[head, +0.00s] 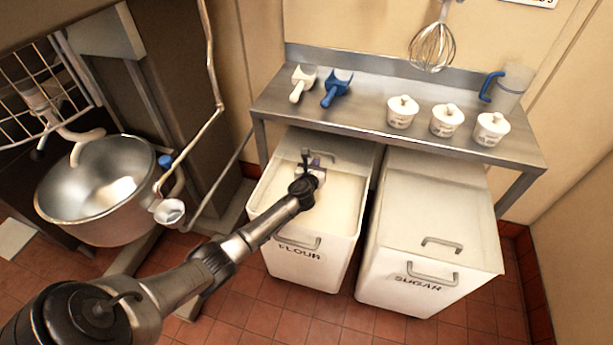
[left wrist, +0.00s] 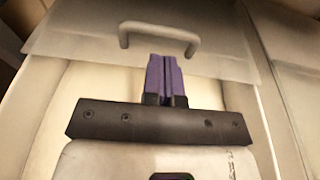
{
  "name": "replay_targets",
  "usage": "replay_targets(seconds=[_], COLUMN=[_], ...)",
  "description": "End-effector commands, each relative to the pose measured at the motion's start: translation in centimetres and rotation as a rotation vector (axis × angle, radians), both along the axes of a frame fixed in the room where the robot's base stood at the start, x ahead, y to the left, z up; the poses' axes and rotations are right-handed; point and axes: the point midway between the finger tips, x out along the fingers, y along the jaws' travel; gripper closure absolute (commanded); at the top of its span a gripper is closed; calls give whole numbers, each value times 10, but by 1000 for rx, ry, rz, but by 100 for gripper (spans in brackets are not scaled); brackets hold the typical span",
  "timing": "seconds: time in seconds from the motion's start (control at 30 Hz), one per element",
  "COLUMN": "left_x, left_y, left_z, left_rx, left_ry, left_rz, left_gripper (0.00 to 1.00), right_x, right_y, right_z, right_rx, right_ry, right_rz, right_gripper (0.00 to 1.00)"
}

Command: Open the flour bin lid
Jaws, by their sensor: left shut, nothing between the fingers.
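The white flour bin (head: 283,262) stands under the steel table on the left, with its name on the front. Its lid (head: 345,152) sits far back, partly under the table, and pale flour (head: 340,197) shows in the open front part. In the left wrist view the lid (left wrist: 85,35) is a pale panel with a bar handle (left wrist: 160,33). My left gripper (head: 314,161) is over the back of the bin opening. Its purple fingers (left wrist: 163,77) are shut and empty, just short of the handle; I cannot tell whether they touch the lid. My right gripper is not in view.
The closed sugar bin (head: 432,215) stands close on the right. The steel table (head: 365,110) overhangs both bins and carries two scoops (head: 336,88), three lidded pots (head: 445,120) and a jug (head: 510,85). A mixer bowl (head: 100,190) stands left of my arm.

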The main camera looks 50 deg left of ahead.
Motion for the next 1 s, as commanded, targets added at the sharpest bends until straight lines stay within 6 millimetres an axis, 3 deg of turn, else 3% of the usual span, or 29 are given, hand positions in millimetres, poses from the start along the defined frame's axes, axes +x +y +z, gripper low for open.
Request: replay_targets(seconds=[0.1, 0.43, 1.0], left_x=[-22, -62, -73], left_y=[-15, -41, -49], left_z=[8, 14, 16], left_rx=[0, 1, -26], left_ry=[4, 3, -16], left_rz=[-4, -2, 6], left_gripper=[100, 100, 100], right_x=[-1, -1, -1], right_y=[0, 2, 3], right_z=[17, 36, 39], right_rx=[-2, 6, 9], right_ry=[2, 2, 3], right_rz=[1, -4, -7], right_gripper=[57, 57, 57])
